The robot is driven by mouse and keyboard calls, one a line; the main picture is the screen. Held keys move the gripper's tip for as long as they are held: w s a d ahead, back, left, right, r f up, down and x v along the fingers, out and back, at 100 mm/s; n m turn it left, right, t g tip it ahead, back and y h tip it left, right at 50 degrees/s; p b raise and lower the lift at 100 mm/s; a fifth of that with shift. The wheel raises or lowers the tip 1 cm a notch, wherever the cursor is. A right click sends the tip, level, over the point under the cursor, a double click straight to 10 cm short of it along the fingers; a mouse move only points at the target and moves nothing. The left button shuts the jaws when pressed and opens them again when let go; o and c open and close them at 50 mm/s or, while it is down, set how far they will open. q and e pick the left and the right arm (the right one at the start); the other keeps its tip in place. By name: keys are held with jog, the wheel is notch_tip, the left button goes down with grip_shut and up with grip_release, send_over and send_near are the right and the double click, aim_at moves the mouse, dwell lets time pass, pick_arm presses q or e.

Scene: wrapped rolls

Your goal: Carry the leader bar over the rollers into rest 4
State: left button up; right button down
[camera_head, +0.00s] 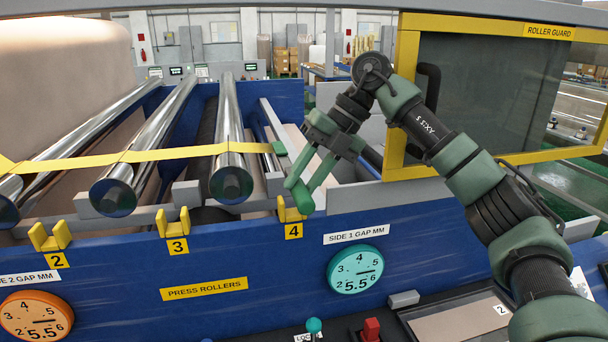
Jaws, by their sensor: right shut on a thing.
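My right gripper (299,197) is shut on the bar beside this end, right of the last roller (229,140). Its green fingers point down and left, with their tips overlapping the right side of rest 4 in the picture. Rest 4 (283,212) is a yellow forked bracket on the blue frame. My left gripper is out of view.
Similar yellow rests 3 (172,224) and 2 (49,238) stand to the left. A yellow-framed roller guard (490,90) stands behind my right arm. A large pale wrapped roll (65,60) is at the upper left. Dials (356,270) and a control panel (371,329) are at the front.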

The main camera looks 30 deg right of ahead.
jog(key=shift+a+f+b, duration=0.1)
jog(key=shift+f+b, duration=0.55)
jog(key=shift+f, duration=0.8)
jog(key=shift+f+b, duration=1)
jog(key=shift+f, duration=1.15)
jog(key=c, duration=1)
grip_release()
jog(key=shift+f, duration=0.1)
